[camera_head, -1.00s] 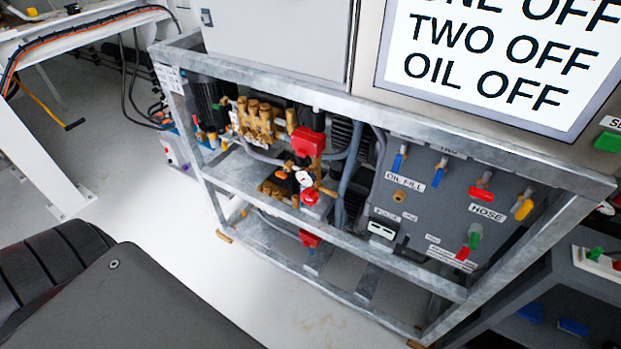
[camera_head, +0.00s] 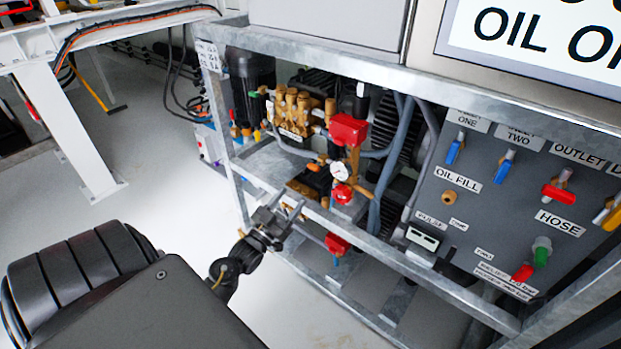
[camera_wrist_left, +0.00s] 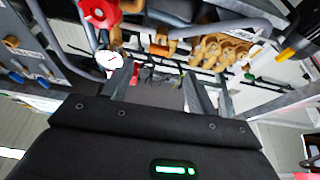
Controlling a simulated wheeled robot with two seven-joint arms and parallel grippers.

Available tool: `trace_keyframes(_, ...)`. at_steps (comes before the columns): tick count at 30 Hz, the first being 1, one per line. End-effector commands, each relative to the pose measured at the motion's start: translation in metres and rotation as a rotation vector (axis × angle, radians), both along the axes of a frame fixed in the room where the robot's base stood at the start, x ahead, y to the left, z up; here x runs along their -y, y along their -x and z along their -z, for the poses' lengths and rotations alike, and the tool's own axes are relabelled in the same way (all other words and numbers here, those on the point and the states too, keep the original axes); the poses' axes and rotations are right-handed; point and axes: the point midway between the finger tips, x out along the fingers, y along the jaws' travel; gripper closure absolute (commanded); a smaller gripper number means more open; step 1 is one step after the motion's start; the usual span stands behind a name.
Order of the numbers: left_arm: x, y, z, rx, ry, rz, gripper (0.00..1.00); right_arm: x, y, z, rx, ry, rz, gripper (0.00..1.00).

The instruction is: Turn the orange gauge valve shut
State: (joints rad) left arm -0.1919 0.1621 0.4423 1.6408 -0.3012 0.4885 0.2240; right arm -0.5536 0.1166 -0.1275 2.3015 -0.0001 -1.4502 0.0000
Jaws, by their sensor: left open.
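The orange gauge valve (camera_head: 314,167) is a small orange handle just left of the white round gauge (camera_head: 339,173), inside the metal frame. My left gripper (camera_head: 287,204) is open and empty, in front of the frame's middle rail, lower and to the left of the gauge. It is apart from the valve. In the left wrist view the open fingers (camera_wrist_left: 160,74) point towards the pump parts, with the gauge (camera_wrist_left: 107,60) by the left finger. An orange-brown part shows beyond the fingers there, but I cannot tell if it is the valve. My right gripper is not in view.
The galvanised middle rail (camera_head: 390,253) runs across the front of the pumps. A red knob (camera_head: 341,193) sits just below the gauge, and a red box (camera_head: 348,130) above it. Brass pump parts (camera_head: 291,108) stand to the upper left. A valve panel (camera_head: 480,215) fills the right.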

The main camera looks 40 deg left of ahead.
Motion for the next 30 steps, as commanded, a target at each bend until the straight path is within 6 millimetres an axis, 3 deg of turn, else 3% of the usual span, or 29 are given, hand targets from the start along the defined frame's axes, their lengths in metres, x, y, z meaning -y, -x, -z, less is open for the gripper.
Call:
trace_keyframes(8,-0.001,-0.006,-0.010,0.022,-0.004,0.003,0.42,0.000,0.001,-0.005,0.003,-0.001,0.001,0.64)
trace_keyframes(21,-0.002,-0.076,-0.038,0.020,-0.003,0.002,0.42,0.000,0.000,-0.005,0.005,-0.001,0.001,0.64)
trace_keyframes(30,-0.003,-0.099,-0.047,0.017,-0.003,0.001,0.42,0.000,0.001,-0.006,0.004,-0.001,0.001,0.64)
